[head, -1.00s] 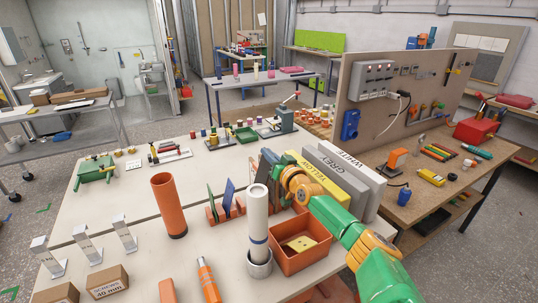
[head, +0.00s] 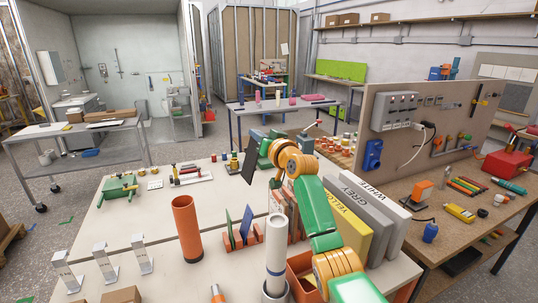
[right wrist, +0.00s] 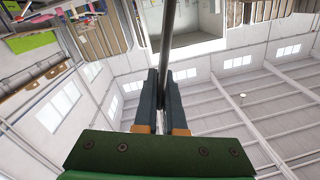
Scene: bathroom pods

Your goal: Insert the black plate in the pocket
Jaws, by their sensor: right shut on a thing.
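My right gripper (head: 258,147) is shut on the black plate (head: 249,165) and holds it above the table, left of the labelled boards. The plate hangs off the gripper's left side, slightly tilted. In the right wrist view the black plate (right wrist: 167,40) shows as a thin dark edge between the two fingers (right wrist: 158,100). An orange slotted rack (head: 253,238) on the table holds a green plate (head: 229,224) and a blue plate (head: 245,222) upright. Part of the rack is hidden by the white tube. My left gripper is not in view.
A white tube (head: 276,245) and an orange tube (head: 187,229) stand near the rack. Yellow (head: 350,232), grey (head: 366,207) and white (head: 388,208) boards stand right of my arm. An orange bin (head: 300,272) lies below it.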

